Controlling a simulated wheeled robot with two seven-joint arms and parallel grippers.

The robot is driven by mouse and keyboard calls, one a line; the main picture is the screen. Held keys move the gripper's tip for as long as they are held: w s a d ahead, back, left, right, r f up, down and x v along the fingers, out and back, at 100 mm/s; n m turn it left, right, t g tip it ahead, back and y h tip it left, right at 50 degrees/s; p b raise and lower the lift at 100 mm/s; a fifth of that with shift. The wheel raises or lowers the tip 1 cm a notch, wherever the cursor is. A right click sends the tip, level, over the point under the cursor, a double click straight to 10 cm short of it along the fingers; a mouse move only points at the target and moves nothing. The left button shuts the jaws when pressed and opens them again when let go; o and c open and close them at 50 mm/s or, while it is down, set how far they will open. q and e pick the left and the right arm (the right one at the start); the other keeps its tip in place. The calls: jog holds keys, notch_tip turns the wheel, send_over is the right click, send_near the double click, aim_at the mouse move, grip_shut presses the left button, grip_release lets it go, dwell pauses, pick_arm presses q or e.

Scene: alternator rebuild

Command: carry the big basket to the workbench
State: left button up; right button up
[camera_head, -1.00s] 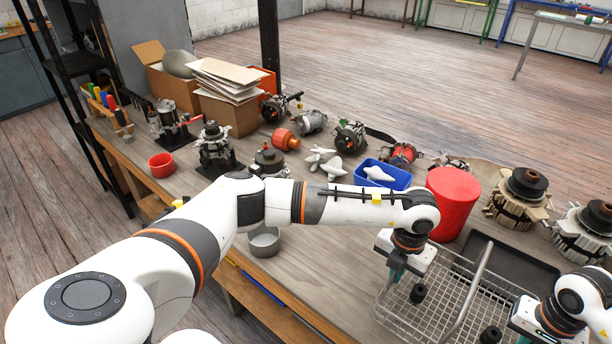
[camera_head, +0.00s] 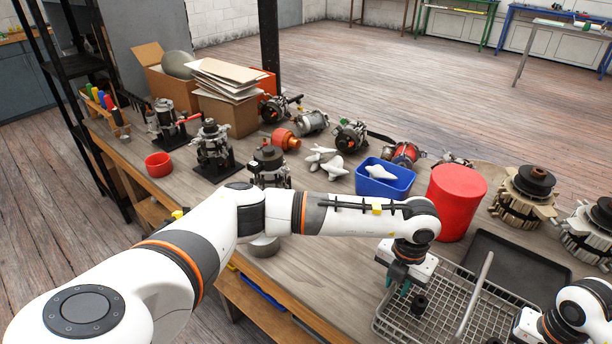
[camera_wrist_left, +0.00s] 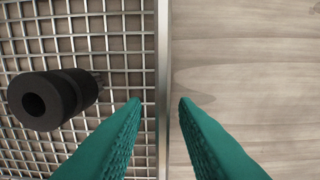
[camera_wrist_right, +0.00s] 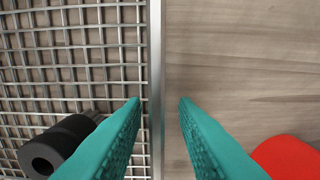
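The big basket (camera_head: 450,297) is a silver wire-mesh basket with a bar handle, at the lower right of the head view, partly cut off by the frame's bottom. A dark cylinder (camera_head: 418,304) lies inside it. My left gripper (camera_head: 398,283) is at the basket's left side. In the left wrist view its green fingers (camera_wrist_left: 160,100) stand open on either side of the metal rim, with gaps. In the right wrist view my right gripper's fingers (camera_wrist_right: 160,100) also straddle a rim, open; a dark cylinder (camera_wrist_right: 55,148) shows inside. Its fingertips are hidden in the head view.
A black tray (camera_head: 525,262) and a red cylinder (camera_head: 457,202) stand just behind the basket. A blue bin (camera_head: 385,188) and several alternator parts crowd the wooden table (camera_head: 335,262). Wooden floor (camera_head: 440,80) lies open beyond, with a green-framed bench (camera_head: 455,8) and a blue-framed bench (camera_head: 550,15) at the back.

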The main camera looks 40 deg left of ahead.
pick_arm(q)
notch_tip(320, 180, up, 12)
jog(key=shift+f, duration=0.1)
pick_arm(e)
jog(key=shift+r, duration=0.1)
jog(key=shift+w+r, duration=0.1)
jog(key=shift+r, duration=0.15)
notch_tip(320, 180, up, 12)
jog(key=shift+f, duration=0.25)
dwell(0.5)
